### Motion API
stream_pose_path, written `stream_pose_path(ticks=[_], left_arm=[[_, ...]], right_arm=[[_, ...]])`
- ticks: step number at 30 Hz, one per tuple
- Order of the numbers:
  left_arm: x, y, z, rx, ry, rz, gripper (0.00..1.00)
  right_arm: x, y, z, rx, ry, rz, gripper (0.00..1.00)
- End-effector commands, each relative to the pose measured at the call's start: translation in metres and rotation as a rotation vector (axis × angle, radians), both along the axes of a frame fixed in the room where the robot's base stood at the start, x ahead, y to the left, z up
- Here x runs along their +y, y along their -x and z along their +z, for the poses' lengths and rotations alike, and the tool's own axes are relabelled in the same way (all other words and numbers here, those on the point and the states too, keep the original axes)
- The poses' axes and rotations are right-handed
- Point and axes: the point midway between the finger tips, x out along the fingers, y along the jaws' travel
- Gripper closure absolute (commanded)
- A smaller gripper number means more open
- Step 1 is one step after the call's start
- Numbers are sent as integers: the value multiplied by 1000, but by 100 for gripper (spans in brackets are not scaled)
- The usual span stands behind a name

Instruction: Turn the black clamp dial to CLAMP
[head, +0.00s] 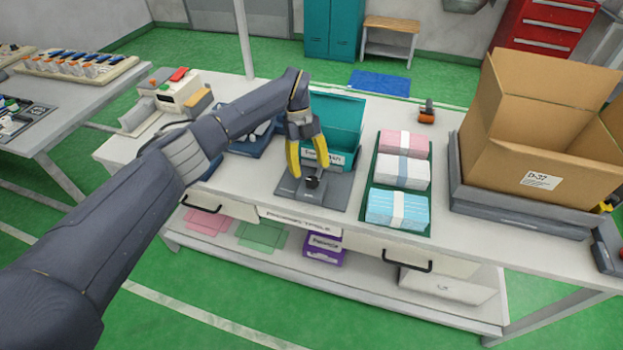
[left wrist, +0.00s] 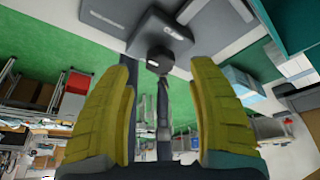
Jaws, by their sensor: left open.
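The black clamp dial (head: 312,182) sits on a dark grey fixture plate (head: 335,197) near the front edge of the white table. It also shows in the left wrist view (left wrist: 160,58), beyond the fingertips. The label beside it is too small to read. My left gripper (head: 310,172) has yellow fingers spread apart around and just above the dial. In the left wrist view the fingers (left wrist: 163,75) are wide apart with nothing between them, and the dial lies ahead, centred in the gap. I cannot tell whether either finger touches it. My right gripper is not in view.
A teal box (head: 345,110) stands right behind the fixture. A green tray (head: 374,214) with pink, white and blue mask stacks is to the right. A large cardboard box (head: 535,130) fills the far right. A white machine (head: 180,95) stands at the back left.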

Motion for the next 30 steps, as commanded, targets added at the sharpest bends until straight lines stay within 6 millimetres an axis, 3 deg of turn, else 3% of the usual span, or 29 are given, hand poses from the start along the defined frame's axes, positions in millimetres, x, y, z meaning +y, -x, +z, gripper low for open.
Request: stream_pose_path(ticks=[9,25,30], left_arm=[[-6,12,-32,1,1,1,41],[-7,15,-40,0,0,1,41],[-7,15,-40,0,0,1,60]], right_arm=[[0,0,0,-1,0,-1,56],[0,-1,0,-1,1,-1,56],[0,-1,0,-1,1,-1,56]])
